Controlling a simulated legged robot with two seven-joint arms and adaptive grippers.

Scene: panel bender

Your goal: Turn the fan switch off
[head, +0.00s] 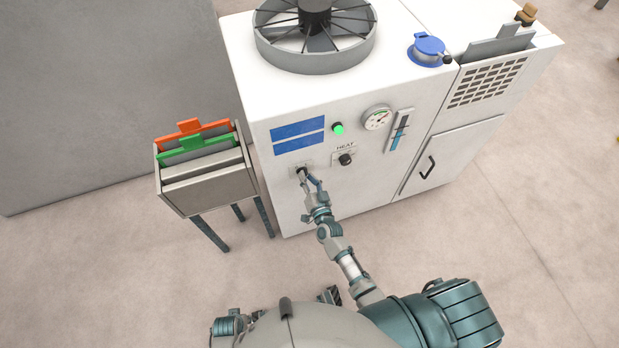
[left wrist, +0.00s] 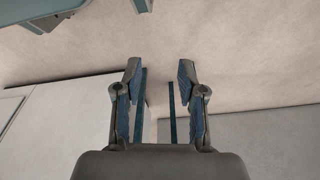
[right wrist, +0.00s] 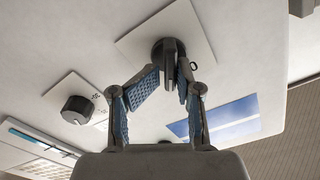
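The fan switch (head: 302,170) is a dark knob on a pale plate, low on the white machine's front, below the blue labels. In the right wrist view the switch (right wrist: 169,50) shows its bar pointing along the view, with a "0" mark beside it. My right gripper (head: 311,180) is at this knob. Its fingers (right wrist: 169,72) are drawn in on either side of the bar and seem to touch it. My left gripper (left wrist: 160,75) is open and empty, with its fingers apart above the floor.
The HEAT knob (head: 345,160), a lit green lamp (head: 338,129) and a round gauge (head: 377,118) are to the right of the switch. A fan (head: 314,62) sits on top of the machine. A rack (head: 208,187) with orange and green panels stands at left.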

